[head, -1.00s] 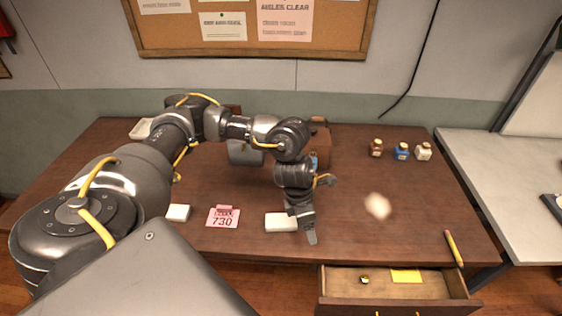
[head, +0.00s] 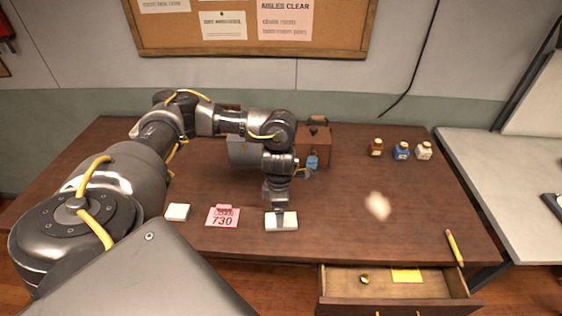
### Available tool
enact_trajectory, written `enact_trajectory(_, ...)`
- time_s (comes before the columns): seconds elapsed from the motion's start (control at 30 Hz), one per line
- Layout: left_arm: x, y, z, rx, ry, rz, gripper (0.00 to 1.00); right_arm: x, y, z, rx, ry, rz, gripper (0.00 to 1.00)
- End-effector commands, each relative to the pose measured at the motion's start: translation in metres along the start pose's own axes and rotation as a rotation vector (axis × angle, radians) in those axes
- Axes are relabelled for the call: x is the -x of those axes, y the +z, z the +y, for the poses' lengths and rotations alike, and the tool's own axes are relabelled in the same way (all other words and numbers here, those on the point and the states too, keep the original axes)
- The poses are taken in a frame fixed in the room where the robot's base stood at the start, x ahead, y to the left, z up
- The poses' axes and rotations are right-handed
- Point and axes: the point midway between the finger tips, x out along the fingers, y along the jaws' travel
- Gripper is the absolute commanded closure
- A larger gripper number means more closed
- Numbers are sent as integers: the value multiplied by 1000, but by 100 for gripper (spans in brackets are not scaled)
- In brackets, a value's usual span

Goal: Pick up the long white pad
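The long white pad (head: 290,222) lies flat on the brown desk near its front edge, in the head view. My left gripper (head: 281,211) points down at the pad, and its dark fingertip covers a narrow strip across the pad's middle. White shows on both sides of the finger. The view does not show whether the fingers touch the pad or how far apart they are. My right gripper is not in view.
A smaller white pad (head: 177,212) and a pink 730 tag (head: 222,216) lie to the left. A brown box with a blue padlock (head: 312,161) stands behind. A whitish blob (head: 377,206), small bottles (head: 401,151) and a pencil (head: 453,247) are right. An open drawer (head: 341,288) juts out in front.

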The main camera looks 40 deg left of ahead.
Motion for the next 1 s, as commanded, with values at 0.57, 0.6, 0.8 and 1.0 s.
enact_trajectory(0.57, -51, 5, 1, 1, 0, 0, 24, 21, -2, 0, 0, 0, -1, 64)
enact_trajectory(0.6, -52, 6, 1, 1, 1, 0, 24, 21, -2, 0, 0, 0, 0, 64)
enact_trajectory(0.8, -52, 6, 1, 0, 1, -1, 28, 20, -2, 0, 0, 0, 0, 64)
enact_trajectory(1.0, -52, 6, 1, 0, 0, -1, 54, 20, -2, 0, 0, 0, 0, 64)
